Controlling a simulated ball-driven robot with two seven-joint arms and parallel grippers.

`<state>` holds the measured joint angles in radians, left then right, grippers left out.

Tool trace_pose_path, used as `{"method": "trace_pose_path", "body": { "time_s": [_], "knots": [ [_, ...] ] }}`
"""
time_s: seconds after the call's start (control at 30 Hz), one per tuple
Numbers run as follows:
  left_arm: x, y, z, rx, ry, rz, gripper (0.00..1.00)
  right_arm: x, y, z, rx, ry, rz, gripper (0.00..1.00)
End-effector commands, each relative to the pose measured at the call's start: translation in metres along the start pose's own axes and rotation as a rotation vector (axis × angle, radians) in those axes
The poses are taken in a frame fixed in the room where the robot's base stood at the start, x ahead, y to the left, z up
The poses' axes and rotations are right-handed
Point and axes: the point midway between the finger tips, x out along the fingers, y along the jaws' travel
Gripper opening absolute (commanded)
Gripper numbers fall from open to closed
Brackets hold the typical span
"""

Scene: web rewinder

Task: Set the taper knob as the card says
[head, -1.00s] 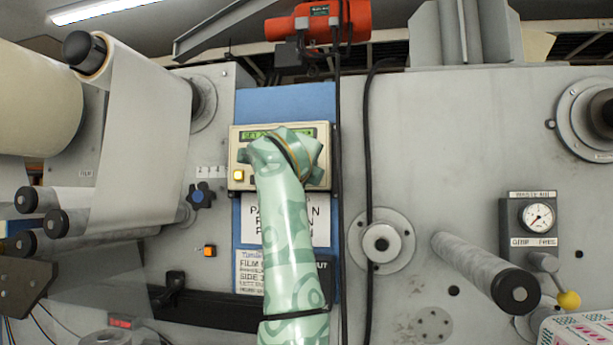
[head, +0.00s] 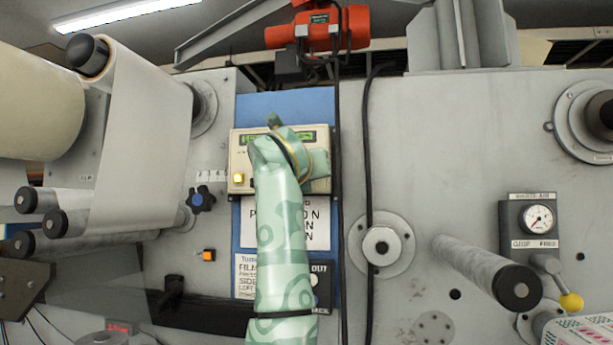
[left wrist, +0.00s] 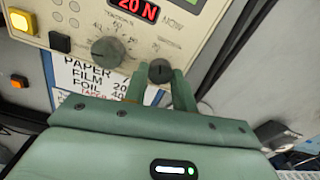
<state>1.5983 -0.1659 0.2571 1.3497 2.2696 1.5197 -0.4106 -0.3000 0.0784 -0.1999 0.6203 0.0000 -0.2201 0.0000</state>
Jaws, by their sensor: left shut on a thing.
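The cream control panel (head: 237,150) shows in the head view, partly hidden behind my left arm. In the left wrist view the panel carries a small dark knob (left wrist: 159,69), a larger grey knob (left wrist: 107,52) and a red display (left wrist: 134,12) reading 20 N. My left gripper (left wrist: 161,80) is shut on the small dark knob, one finger on each side. A white card (left wrist: 92,82) below the panel lists paper, film and foil; part of it is hidden by the gripper. A lower card (head: 246,272) in the head view mentions film; its text is partly covered. My right gripper is not in view.
A lit yellow button (head: 238,178) is at the panel's left. A black cable (head: 367,150) hangs right of the panel. A red hoist (head: 318,28) is above.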

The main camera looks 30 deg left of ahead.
Motion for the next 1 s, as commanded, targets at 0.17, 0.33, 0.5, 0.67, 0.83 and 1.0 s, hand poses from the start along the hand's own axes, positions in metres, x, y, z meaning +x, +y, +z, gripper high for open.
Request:
{"method": "trace_pose_path", "body": {
  "time_s": [0.17, 0.33, 0.5, 0.67, 0.83, 1.0],
  "knots": [
    [0.0022, 0.0002, -0.0052, 0.163, 0.012, -0.002, 0.04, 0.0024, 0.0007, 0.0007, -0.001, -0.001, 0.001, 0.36],
    [0.0023, 0.0001, -0.0052, 0.325, 0.011, -0.002, 0.04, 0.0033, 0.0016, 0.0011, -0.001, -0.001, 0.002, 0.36],
    [0.0024, 0.0003, -0.0052, 0.487, 0.012, -0.003, 0.04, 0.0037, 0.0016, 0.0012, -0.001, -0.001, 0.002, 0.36],
    [0.0024, -0.0002, -0.0053, 0.639, 0.012, -0.005, 0.04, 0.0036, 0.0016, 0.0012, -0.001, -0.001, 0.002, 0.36],
    [0.0025, 0.0005, -0.0051, 0.8, 0.012, -0.004, 0.04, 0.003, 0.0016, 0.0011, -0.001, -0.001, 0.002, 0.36],
    [0.0023, 0.0002, -0.0047, 0.961, 0.011, -0.006, 0.04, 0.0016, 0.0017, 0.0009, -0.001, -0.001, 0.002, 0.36]
  ]
}}
